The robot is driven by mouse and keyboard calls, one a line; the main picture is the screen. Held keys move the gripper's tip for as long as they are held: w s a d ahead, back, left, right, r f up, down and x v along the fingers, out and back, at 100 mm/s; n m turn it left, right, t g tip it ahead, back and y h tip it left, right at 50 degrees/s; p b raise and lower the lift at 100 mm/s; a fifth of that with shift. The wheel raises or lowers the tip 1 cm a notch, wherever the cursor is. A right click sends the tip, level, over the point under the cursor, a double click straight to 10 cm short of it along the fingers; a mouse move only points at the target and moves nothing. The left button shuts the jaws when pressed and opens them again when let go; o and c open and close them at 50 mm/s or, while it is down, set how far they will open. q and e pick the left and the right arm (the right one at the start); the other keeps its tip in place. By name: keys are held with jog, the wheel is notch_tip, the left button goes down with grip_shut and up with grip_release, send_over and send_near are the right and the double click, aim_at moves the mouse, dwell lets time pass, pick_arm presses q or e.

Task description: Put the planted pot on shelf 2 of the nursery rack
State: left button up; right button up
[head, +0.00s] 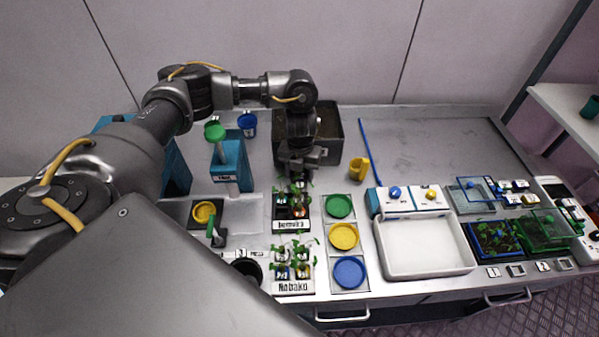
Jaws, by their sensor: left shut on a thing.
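My left gripper (297,178) points down over the back seedling tray (291,226), a black tray with a white name label. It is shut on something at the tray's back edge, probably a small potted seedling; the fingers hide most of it. Green leaves show just below the fingers. A second tray of potted seedlings (294,287), labelled Nobako, stands in front of it. At the far right edge is part of a white shelf (562,104) with a green pot (590,107) on it; I cannot tell its shelf number. My right gripper is out of view.
Green (339,206), yellow (344,236) and blue (349,272) round dishes stand right of the trays. A dark bin (327,137) stands behind the gripper. The back right bench top is clear.

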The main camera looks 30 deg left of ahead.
pick_arm(q)
jog(key=shift+f, duration=0.2)
jog(key=o, duration=1)
jog(key=shift+o, duration=0.2)
notch_tip(320, 180, up, 12)
jog(key=shift+r+b, duration=0.25)
jog(key=shift+b, duration=0.2)
